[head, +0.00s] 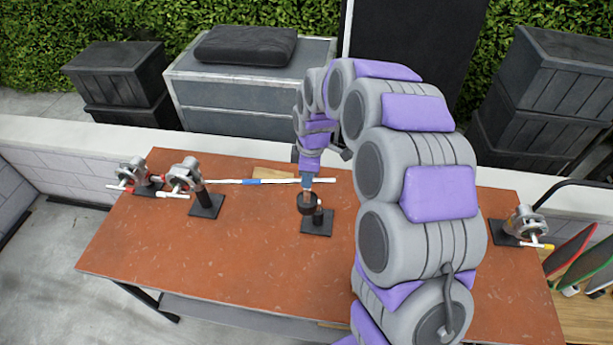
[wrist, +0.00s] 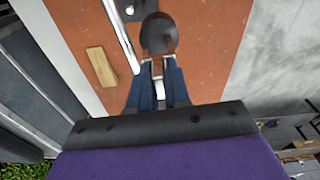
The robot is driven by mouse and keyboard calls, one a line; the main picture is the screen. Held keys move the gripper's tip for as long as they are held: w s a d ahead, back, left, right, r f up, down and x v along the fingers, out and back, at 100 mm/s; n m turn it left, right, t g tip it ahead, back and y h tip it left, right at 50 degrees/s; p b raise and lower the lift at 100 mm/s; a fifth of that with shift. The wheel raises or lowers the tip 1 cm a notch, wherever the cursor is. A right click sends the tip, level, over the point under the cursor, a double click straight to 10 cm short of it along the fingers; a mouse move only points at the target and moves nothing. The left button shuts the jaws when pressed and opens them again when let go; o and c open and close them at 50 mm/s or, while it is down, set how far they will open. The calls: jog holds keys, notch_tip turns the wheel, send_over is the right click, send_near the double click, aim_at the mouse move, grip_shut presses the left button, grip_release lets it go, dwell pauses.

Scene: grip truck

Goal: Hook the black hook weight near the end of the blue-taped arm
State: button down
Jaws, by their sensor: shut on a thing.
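My gripper (head: 307,186) is shut on the black hook weight (head: 307,204), which hangs below the fingers above the table. In the wrist view my gripper's blue fingers (wrist: 158,68) close on it, and the dark round body of the weight (wrist: 158,33) lies just beyond them. The thin white arm with blue tape (head: 252,182) reaches right from the clamps, its free end close to my gripper. In the wrist view the white arm (wrist: 121,35) passes left of the fingers. Whether hook and arm touch cannot be told.
A small black stand (head: 317,222) is just below and right of the weight. Clamp heads (head: 183,178) stand at the table's left, another clamp (head: 524,224) at its right. A wooden block (wrist: 101,66) lies beyond the white arm. The front of the red-brown table (head: 220,260) is clear.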

jog(key=shift+w+d+p, duration=0.2)
jog(key=shift+w+p, duration=0.2)
jog(key=shift+w, duration=1.8)
jog(key=shift+f, duration=1.1)
jog(key=c, duration=1)
grip_release()
notch_tip(320, 180, up, 17)
jog(key=d, duration=0.1)
jog(key=shift+d+r, duration=0.15)
